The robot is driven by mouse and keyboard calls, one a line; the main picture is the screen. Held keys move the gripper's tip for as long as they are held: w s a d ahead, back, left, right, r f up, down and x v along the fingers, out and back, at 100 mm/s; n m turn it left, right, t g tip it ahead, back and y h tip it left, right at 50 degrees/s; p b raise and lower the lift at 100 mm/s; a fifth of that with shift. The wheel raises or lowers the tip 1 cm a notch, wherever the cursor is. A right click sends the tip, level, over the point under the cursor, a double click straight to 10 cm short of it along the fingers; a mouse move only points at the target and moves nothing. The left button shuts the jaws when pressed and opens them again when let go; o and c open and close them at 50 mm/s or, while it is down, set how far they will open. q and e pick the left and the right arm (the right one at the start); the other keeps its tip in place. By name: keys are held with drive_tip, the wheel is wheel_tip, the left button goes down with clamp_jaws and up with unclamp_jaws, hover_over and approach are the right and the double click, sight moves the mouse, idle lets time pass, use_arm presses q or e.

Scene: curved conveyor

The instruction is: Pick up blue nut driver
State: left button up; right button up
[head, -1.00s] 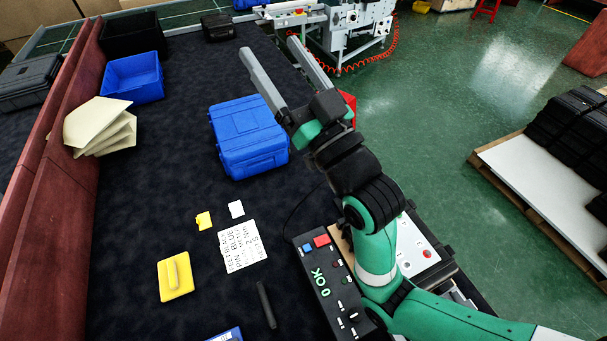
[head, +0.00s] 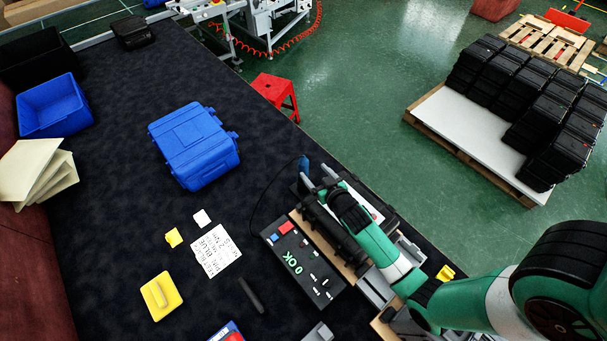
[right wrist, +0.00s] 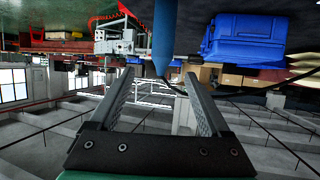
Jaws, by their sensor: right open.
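A slim blue upright shape, which looks like the handle of the blue nut driver (head: 303,164), shows just beyond the fingers of my right gripper (head: 319,174) in the head view. Its lower part is hidden. In the right wrist view the blue handle (right wrist: 163,38) comes in from the top, and its tapered end lies between the tips of my open right gripper (right wrist: 158,82). I see no contact with either finger. My left gripper is not in view.
A control box (head: 303,263) marked OK lies left of my right arm. A blue case (head: 193,147), a lettered white card (head: 215,251) and a yellow block (head: 161,296) lie on the dark surface. A red stool (head: 277,92) stands beyond its edge.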

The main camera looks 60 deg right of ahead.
sight(306, 164)
drive_tip(key=shift+b+x, duration=0.3)
drive_tip(key=shift+x, duration=0.6)
drive_tip(key=shift+w+d+f, duration=0.1)
drive_tip(key=shift+w+d, duration=0.05)
drive_tip(key=shift+w+d+f+b, duration=0.1)
drive_tip(key=shift+w+f+b, duration=0.1)
drive_tip(key=shift+b, duration=0.1)
drive_tip(key=b+x, duration=0.3)
drive_tip(key=x, duration=0.1)
drive_tip(key=shift+w+f, duration=0.1)
drive_tip(key=shift+w+d+b, duration=0.1)
drive_tip(key=shift+w+b, duration=0.1)
drive_tip(key=shift+b, duration=0.1)
clamp_jaws()
